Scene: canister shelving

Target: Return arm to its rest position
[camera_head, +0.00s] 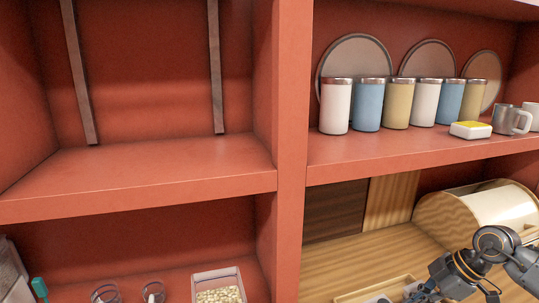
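One of my arms enters from the lower right, so it is my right arm. Its gripper (455,284) is low over the wooden counter (350,262), near a wooden tray (385,287). The bottom edge of the picture cuts it off, and I cannot tell if its fingers are open or shut, or if it holds anything. My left gripper is not in view. Several canisters with metal rims stand upright in a row on the upper right shelf, including a white one (337,107), a blue one (369,105) and a tan one (398,104).
Round plates (354,52) lean behind the canisters. A white butter dish (470,130) and mugs (511,118) stand at right. A bread box (476,212) is behind my arm. The upper left shelf (140,176) is bare. Jars (153,291) and a filled container (218,287) are below.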

